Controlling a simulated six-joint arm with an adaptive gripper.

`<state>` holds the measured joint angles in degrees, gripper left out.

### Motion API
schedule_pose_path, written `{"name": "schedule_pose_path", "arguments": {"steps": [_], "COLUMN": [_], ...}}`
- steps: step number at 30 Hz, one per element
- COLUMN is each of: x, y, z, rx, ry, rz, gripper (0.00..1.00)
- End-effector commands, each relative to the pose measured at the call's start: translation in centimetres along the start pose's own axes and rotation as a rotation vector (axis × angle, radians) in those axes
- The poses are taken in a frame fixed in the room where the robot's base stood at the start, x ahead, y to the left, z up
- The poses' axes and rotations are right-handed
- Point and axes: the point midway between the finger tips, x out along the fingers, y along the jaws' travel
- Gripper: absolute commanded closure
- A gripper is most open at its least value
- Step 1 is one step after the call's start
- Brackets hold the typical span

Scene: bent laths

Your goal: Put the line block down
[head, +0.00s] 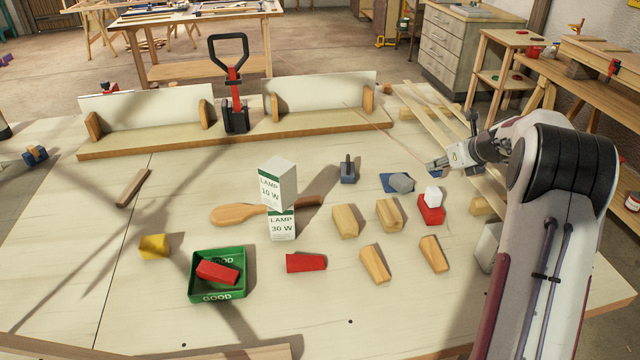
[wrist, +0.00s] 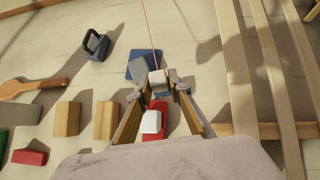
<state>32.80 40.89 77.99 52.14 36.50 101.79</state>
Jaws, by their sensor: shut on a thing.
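The line block (wrist: 157,77) is a small pale block between my fingertips, with a thin red line running up and away from it in the wrist view. My gripper (wrist: 158,84) is shut on it. In the head view my gripper (head: 436,166) is at the right of the bench, beyond a red block with a white piece on top (head: 431,212). The held block is mostly hidden there by the fingers. A blue plate (head: 388,178) with a grey block (head: 401,183) lies left of my gripper. I cannot tell how high the line block is held.
Long pale laths (wrist: 240,95) lie right of my gripper. Wooden blocks (head: 388,214) stand nearer the front. Bare bench shows in front.

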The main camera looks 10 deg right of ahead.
Motion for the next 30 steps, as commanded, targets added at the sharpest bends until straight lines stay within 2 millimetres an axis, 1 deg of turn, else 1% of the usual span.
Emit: {"name": "schedule_pose_path", "arguments": {"steps": [1,5,9,11,15,24,30], "x": [0.9,2.9,5.0,5.8,7.6,10.7,11.9], "y": [1.5,5.0,9.0,10.7,14.9,23.8,28.3], "z": [0.6,2.1,3.8,4.5,6.1,9.5,11.5], "rx": [-0.017,-0.062,-0.110,-0.128,-0.169,-0.234,-0.247], "ry": [0.000,-0.001,-0.001,-0.002,-0.002,-0.003,-0.003], "rz": [0.017,0.062,0.109,0.127,0.167,0.230,0.243], "gripper": [1.00,1.00,1.00,1.00,1.00,1.00,1.00]}}
